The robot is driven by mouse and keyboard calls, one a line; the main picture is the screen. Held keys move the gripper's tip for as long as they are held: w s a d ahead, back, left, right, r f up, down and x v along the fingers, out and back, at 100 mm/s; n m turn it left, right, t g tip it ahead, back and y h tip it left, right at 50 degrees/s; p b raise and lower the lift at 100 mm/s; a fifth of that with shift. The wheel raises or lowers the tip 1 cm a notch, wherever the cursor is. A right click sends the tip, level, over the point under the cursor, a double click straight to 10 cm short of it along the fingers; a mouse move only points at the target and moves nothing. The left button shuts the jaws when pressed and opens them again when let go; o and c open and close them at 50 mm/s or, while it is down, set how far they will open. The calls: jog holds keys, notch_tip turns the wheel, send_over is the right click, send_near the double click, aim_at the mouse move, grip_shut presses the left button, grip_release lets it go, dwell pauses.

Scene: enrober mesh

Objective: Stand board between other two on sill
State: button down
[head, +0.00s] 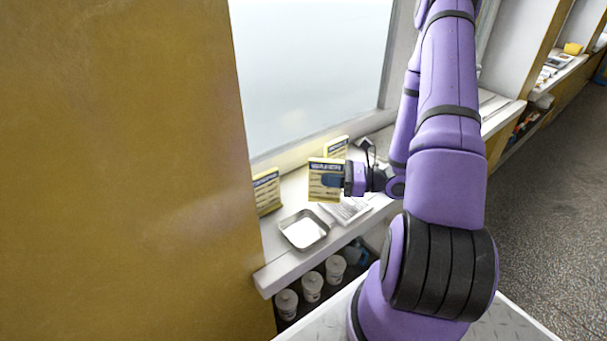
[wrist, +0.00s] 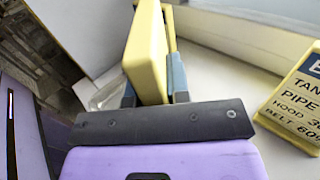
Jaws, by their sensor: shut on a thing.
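My gripper (head: 335,181) is shut on a yellow-edged board (head: 318,188) with a dark header and lines of text, held upright above the sill (head: 270,277). In the wrist view the held board (wrist: 147,52) stands between the two fingers (wrist: 153,90). A second board (head: 267,190) stands on the sill to the left, by the yellow wall; it shows at the right of the wrist view (wrist: 296,103). A third board (head: 337,145) stands behind the held one, near the window, partly hidden by it. Whether the held board's bottom touches anything is unclear.
A shallow metal tray (head: 304,238) lies on the sill in front of the boards. A flat pale item (head: 347,211) lies to its right, below the gripper. White lidded tubs (head: 312,287) stand on a shelf under the sill. The window (head: 310,75) rises behind.

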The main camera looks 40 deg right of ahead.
jog(key=shift+w+f, duration=0.75)
jog(key=shift+w, duration=1)
jog(key=shift+w+f, duration=0.75)
jog(key=shift+w, duration=1.05)
jog(key=shift+w+f, duration=0.75)
jog(key=shift+w, duration=1)
jog(key=shift+f, duration=0.1)
jog(key=c, duration=1.1)
grip_release()
